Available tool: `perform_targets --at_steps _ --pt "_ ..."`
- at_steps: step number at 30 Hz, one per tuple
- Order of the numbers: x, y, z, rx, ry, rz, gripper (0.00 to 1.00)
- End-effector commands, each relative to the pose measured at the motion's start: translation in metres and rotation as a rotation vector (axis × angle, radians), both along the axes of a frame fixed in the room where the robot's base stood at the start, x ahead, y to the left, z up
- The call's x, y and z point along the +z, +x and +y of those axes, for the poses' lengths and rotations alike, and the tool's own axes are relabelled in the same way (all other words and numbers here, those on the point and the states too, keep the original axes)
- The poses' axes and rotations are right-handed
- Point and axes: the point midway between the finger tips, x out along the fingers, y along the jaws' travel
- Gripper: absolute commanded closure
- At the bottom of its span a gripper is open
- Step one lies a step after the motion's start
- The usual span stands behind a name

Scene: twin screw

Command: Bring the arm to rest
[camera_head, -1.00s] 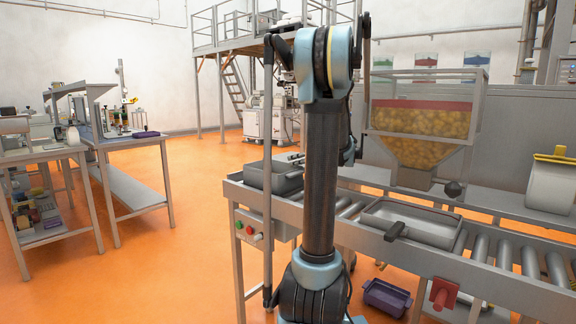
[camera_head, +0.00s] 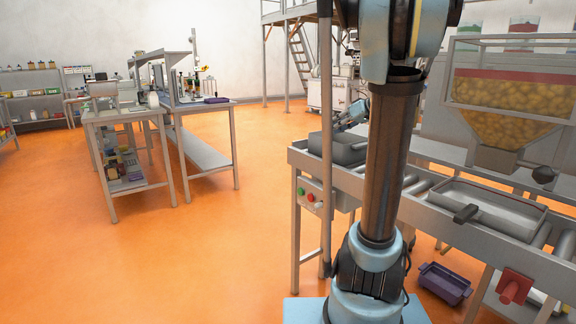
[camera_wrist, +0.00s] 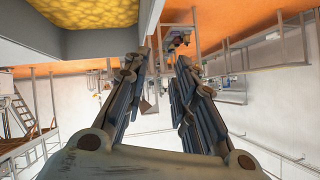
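My gripper (camera_wrist: 162,62) fills the lower middle of the wrist view. Its two dark fingers stand apart, with nothing between them. Beyond the fingertips are the room and a distant bench. In the head view my arm rises in front of the roller conveyor (camera_head: 411,207), with its upper part cut off by the top edge. A small blue-grey part of my arm shows behind the column, above the left tray; I cannot make out the fingers there.
A deep grey tray (camera_head: 345,150) and a shallow grey tray (camera_head: 518,222) sit on the conveyor. A yellow-filled hopper (camera_head: 505,104) stands behind. A purple crate (camera_head: 444,283) lies below. Workbenches (camera_head: 184,106) stand at left. Orange floor (camera_head: 200,262) is clear between.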

Motion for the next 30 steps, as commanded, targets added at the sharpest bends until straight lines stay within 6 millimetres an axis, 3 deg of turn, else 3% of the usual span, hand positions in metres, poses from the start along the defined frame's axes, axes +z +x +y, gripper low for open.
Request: perform_targets --at_steps 6,14,24,30 --pt "-0.047 -0.077 0.034 -0.031 -0.075 0.198 0.75" --pt "-0.110 -0.168 0.049 -0.119 -0.195 0.403 0.75" --pt "-0.193 -0.276 0.035 -0.297 -0.382 0.587 0.75" --pt "-0.233 -0.320 0.015 -0.415 -0.480 0.637 0.75"
